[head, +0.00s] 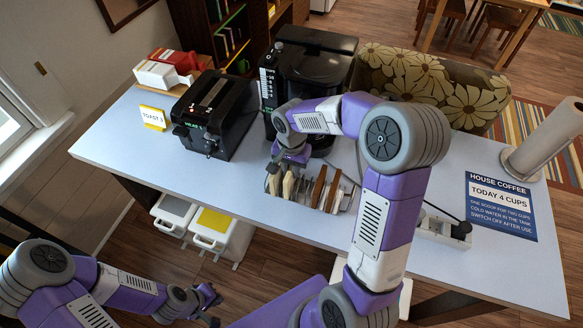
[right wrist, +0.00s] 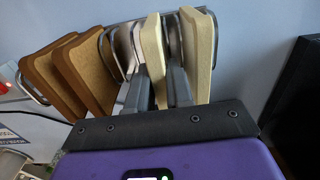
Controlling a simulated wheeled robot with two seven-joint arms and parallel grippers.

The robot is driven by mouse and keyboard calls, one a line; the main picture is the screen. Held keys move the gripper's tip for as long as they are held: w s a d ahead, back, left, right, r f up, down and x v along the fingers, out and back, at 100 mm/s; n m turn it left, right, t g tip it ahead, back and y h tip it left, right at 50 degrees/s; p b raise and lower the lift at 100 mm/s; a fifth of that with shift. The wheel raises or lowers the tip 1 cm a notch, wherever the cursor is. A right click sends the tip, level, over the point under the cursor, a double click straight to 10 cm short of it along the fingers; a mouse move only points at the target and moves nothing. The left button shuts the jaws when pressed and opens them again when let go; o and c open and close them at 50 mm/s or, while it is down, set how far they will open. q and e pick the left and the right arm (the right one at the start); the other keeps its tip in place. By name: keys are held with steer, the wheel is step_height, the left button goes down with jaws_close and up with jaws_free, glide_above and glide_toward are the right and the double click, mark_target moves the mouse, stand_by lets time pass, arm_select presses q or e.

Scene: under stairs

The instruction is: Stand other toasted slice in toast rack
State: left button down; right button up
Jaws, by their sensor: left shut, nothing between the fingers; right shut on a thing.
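The wire toast rack (head: 345,202) stands near the counter's front edge. Two brown toasted slices (head: 319,185) (head: 333,191) stand upright in it, also at the left in the right wrist view (right wrist: 48,75). Two paler slices stand at its other end, one (right wrist: 153,55) between my right gripper's fingers and one (right wrist: 204,48) just beside them. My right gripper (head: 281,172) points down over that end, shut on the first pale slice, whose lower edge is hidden. My left gripper (head: 211,300) is shut and empty, low in front of the counter.
A black toaster (head: 212,112) and a black coffee machine (head: 313,68) stand behind the rack. A power strip (head: 443,230), a blue sign (head: 500,205) and a paper towel roll (head: 548,138) are at the right. The counter's left front is clear; bins (head: 212,228) stand below.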

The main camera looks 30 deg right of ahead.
steer(key=o, duration=1.3)
steer(key=shift+o, duration=0.2)
steer(key=shift+r, duration=0.1)
step_height(320, 180, up, 8)
steer(key=p, duration=0.6)
stand_by(0.4)
